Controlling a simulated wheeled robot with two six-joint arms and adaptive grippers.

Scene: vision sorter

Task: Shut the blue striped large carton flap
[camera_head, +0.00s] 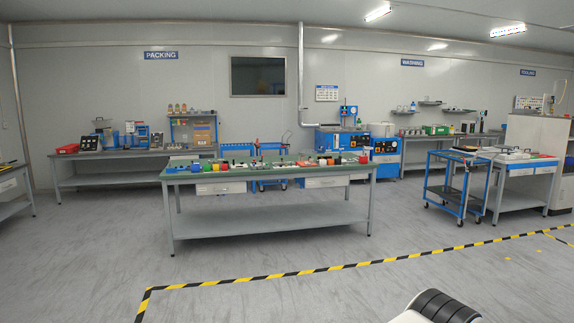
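A brown carton-like box (202,134) stands on the packing bench against the back wall, far off. It is too small to tell whether it has blue stripes or how its flaps stand. No blue striped large carton can be made out for certain. Neither of my grippers is in view.
A long green-topped table (262,175) with several small coloured items stands mid-room. The packing bench (125,155) is behind it to the left. A blue cart (448,190) stands at the right. The grey floor in front is clear, crossed by yellow-black tape (330,268).

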